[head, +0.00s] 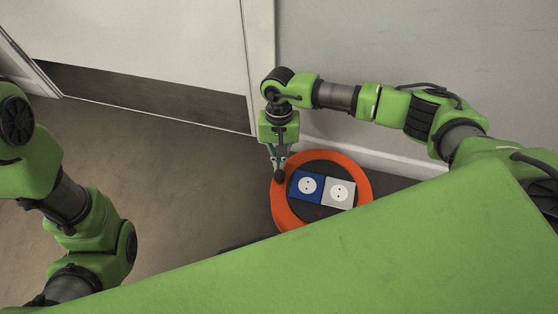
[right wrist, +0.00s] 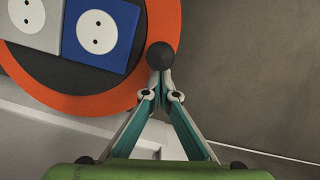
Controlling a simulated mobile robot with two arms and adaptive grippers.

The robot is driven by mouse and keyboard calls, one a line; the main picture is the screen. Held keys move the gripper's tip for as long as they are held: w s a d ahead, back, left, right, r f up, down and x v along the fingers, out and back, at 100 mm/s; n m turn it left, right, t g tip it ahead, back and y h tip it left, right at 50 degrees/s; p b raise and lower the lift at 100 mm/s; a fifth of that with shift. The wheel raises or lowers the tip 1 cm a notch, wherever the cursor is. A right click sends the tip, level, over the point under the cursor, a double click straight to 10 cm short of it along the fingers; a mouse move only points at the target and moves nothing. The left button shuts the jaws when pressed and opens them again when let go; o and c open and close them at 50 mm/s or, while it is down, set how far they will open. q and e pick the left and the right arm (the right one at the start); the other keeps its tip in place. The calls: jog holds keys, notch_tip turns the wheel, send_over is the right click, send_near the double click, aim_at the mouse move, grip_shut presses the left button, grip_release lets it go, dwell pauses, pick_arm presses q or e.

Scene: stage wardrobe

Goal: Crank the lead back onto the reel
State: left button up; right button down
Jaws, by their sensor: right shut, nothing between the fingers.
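The cable reel (head: 364,191) is a round orange rim with a dark face, and its blue socket (head: 307,186) and grey socket (head: 340,191) sit side by side in the middle. A dark round crank knob (head: 280,177) stands at the left of the rim; it also shows in the right wrist view (right wrist: 160,56). My right gripper (head: 279,168) is shut with its fingertips right at the knob, nothing visible between them. In the right wrist view the fingertips (right wrist: 162,82) meet just below the knob. I cannot tell whether they touch it. My left gripper is out of view. No loose lead shows.
A white door (head: 140,50) with a dark kick plate (head: 150,97) stands at the back left. A grey wall (head: 400,50) with a white skirting board (head: 385,165) runs behind the reel. The brown floor (head: 180,190) left of the reel is clear.

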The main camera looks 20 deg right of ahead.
jog(key=shift+s+a+n, duration=0.6)
jog(key=shift+a+n, duration=0.05)
jog(key=shift+n, duration=0.05)
